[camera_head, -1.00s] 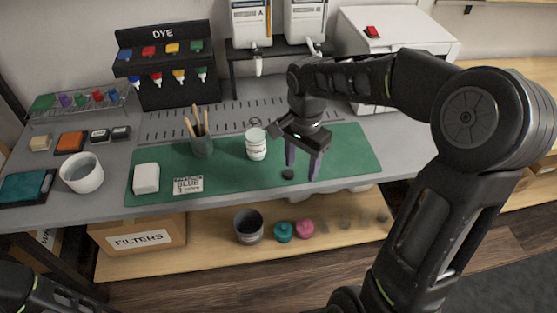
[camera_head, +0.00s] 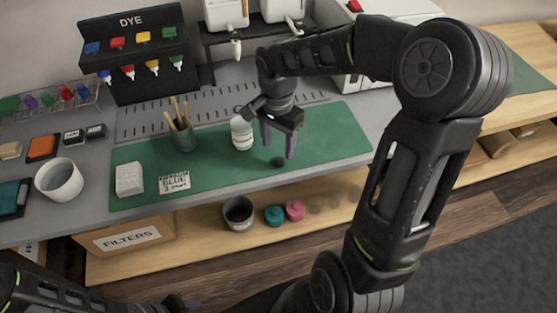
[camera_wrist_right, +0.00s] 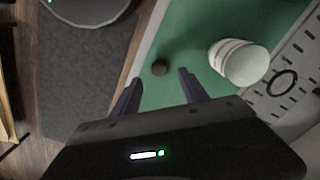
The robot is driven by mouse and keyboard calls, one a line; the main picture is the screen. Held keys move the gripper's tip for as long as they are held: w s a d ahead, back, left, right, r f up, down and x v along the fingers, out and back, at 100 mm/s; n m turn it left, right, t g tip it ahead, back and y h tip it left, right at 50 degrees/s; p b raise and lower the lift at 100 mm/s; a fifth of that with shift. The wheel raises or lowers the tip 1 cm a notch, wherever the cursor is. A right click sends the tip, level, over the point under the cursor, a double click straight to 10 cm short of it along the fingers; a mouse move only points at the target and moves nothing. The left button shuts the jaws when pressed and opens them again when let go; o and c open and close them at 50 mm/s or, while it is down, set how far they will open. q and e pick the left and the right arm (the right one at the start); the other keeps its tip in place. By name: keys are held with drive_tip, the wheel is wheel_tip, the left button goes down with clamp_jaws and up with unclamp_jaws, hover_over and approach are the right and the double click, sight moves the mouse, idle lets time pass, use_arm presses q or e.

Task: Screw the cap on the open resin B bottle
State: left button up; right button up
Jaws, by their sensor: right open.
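A small black cap (camera_head: 278,162) lies on the green mat (camera_head: 335,135) near its front edge. A white bottle (camera_head: 241,133) stands upright on the mat, left of and behind the cap. My right gripper (camera_head: 279,152) points down at the cap, open and empty. In the right wrist view the cap (camera_wrist_right: 159,68) lies between the two spread fingers (camera_wrist_right: 158,80), with the bottle (camera_wrist_right: 240,62) right of them. I cannot make out the bottle's label or mouth. My left gripper (camera_head: 188,304) shows dimly at the bottom edge; its jaws are unclear.
A pencil cup (camera_head: 181,135) stands left of the bottle. A white block (camera_head: 129,179) and a BLUE note (camera_head: 174,182) lie on the mat. A white tub (camera_head: 59,180) is further left. The dye rack (camera_head: 146,60) stands behind. The mat's right end is clear.

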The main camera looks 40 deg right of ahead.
sight(278, 161)
drive_tip(key=shift+s+f, duration=0.1)
drive_tip(key=shift+f, duration=2.55)
drive_tip(key=shift+c, duration=0.4)
clamp_jaws()
